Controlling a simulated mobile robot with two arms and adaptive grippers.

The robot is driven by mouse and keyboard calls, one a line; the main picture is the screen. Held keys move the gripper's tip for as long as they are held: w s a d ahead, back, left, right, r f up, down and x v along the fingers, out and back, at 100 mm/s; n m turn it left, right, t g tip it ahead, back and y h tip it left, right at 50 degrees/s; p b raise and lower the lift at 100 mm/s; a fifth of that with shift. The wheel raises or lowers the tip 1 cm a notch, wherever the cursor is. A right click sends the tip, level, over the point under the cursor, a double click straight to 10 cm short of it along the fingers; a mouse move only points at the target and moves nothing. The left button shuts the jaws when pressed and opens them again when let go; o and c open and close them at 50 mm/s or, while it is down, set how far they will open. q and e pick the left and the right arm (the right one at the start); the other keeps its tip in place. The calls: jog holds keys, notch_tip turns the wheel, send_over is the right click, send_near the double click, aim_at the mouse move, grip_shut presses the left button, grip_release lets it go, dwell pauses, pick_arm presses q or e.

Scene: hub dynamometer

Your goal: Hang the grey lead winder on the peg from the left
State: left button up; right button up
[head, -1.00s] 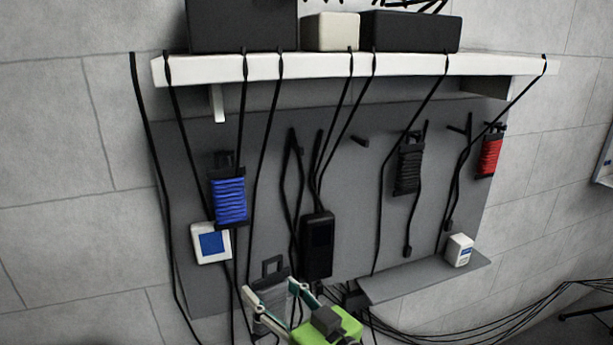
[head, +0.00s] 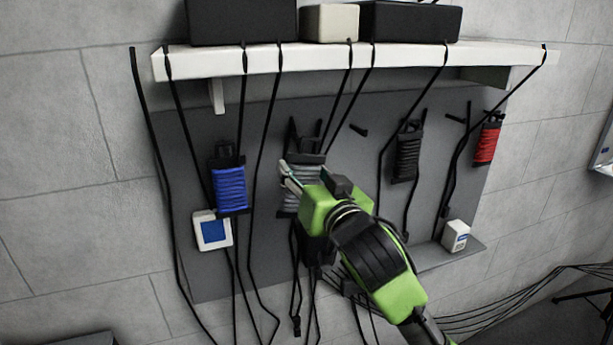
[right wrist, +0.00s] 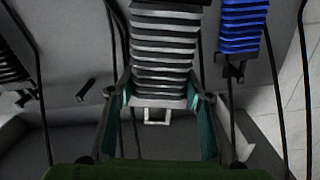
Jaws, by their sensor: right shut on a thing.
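The grey lead winder (head: 290,203), wound with light grey lead, is upright in front of the grey board, left of its middle. My right gripper (head: 299,179) is shut on it from below right. The winder's dark top frame (head: 306,143) is close to dark peg-like parts on the board; I cannot tell if it is on a peg. In the right wrist view the winder (right wrist: 164,45) lies between the two teal-padded fingers (right wrist: 160,103), its light end loop toward the camera. A bare peg (head: 358,130) sticks out right of it. My left gripper is not in view.
A blue winder (head: 231,190) hangs to the left, a black winder (head: 407,158) and a red winder (head: 487,145) to the right. Black cables hang from the white shelf (head: 330,58) around the winder. A small ledge (head: 440,255) holds a white box (head: 456,236).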

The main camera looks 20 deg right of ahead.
jog(key=shift+w+f, duration=0.1)
jog(key=shift+w, duration=0.7)
jog(key=shift+w+a+f+b, duration=0.15)
jog(key=shift+w+b, duration=0.75)
jog(key=shift+w, duration=1.6)
jog(key=shift+w+f, duration=0.45)
jog(key=shift+w, duration=0.25)
jog(key=o, duration=1.4)
jog(key=shift+c, duration=0.2)
jog(key=shift+f, duration=0.15)
